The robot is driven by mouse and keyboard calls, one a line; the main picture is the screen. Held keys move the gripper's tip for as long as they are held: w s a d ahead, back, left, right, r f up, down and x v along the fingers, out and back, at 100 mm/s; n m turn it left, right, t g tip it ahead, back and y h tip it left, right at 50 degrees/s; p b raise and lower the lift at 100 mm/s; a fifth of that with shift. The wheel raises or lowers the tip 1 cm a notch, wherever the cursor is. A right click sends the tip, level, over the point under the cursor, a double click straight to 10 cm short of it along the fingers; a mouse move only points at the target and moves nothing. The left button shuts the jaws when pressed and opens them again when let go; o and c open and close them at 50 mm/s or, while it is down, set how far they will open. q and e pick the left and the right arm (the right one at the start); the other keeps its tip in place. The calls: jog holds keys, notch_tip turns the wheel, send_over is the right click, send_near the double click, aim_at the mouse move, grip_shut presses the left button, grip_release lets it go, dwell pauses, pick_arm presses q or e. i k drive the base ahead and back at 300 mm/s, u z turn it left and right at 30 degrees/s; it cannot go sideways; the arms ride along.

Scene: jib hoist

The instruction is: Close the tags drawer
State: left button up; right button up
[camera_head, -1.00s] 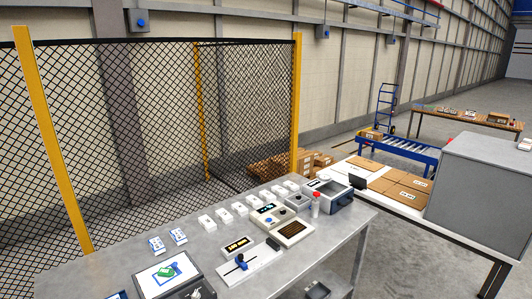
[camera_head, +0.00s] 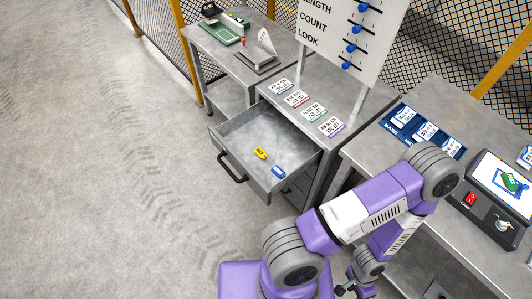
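The tags drawer (camera_head: 226,138) is a grey metal drawer, pulled out from the grey cabinet table (camera_head: 352,101) in the middle of the view. Its black handle (camera_head: 231,168) is on the front face, toward the lower left. A yellow tag (camera_head: 261,153) and a blue tag (camera_head: 278,172) lie inside. My purple arm, apparently the left, is folded at the bottom right of the drawer. Its gripper (camera_head: 352,288) is near the bottom edge, apart from the drawer; its fingers are too small to judge. My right gripper is not in view.
Several labelled cards (camera_head: 297,98) lie on the cabinet top below a white board with blue sliders (camera_head: 352,48). Another bench (camera_head: 222,52) stands behind. A workbench (camera_head: 480,205) with a blue tray is at right. The floor (camera_head: 110,180) left of the drawer is clear.

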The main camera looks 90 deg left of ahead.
aim_at(286, 146)
jog(key=u, duration=0.75)
jog(key=k, duration=0.2)
jog(key=u, duration=2.5)
